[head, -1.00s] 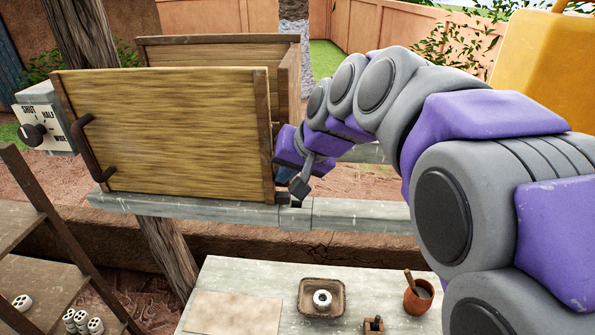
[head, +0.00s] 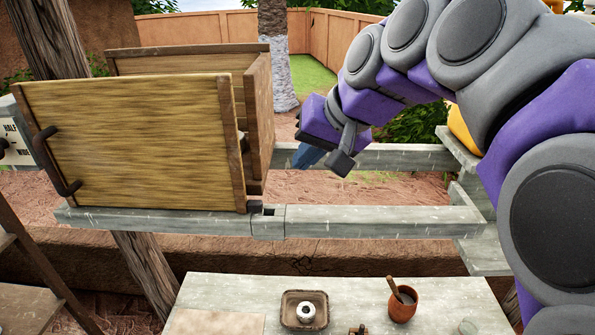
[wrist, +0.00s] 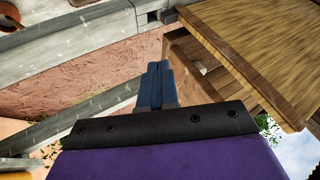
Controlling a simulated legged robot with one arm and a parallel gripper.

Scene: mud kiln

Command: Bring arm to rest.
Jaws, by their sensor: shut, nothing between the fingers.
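My gripper (head: 303,160) is shut and empty. In the head view it hangs in the air just right of the wooden box (head: 130,145), apart from it, with its fingers pointing down and left above the grey rails (head: 370,222). In the wrist view the two blue fingers (wrist: 155,84) lie together, with the box's wooden wall (wrist: 262,50) to their right and a rail (wrist: 75,130) to their left. My purple and grey arm reaches in from the right side of the head view.
A grey table (head: 245,295) stands in front, with a square tray (head: 290,318) holding a white ring (head: 306,318), and an orange cup (head: 403,308). A dial plate (head: 14,150) is at the left edge. A tree trunk (head: 276,40) stands behind. Wooden shelves (head: 35,265) are at lower left.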

